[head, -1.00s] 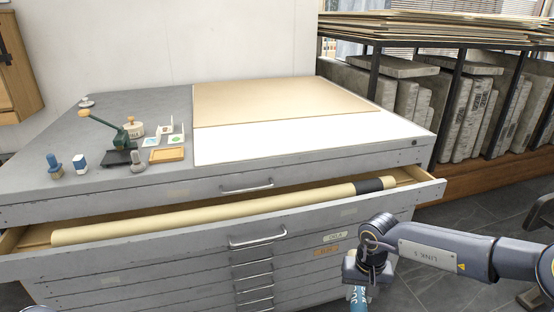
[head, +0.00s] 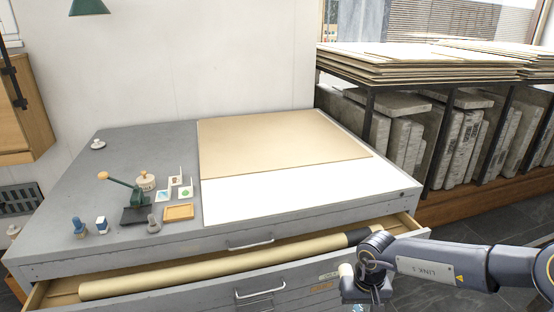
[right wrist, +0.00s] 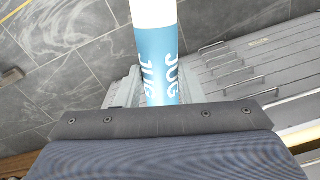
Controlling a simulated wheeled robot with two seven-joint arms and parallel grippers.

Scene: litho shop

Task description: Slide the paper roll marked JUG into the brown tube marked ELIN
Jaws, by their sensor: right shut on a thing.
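In the head view this gripper (head: 366,288) is at the bottom, in front of the open drawer's right end, with the roll largely hidden or cut off. A long tan tube (head: 210,267) with a dark band near its right end lies in the open drawer. I can read no ELIN mark on it or elsewhere. My left gripper is out of view.
The grey cabinet's open drawer (head: 62,292) juts toward me. Its top carries a tan board (head: 280,142), a white sheet (head: 285,175), stamps and a small press (head: 125,195). Stone slabs (head: 400,145) stand in a rack at right. The right wrist view shows tiled floor (right wrist: 60,50).

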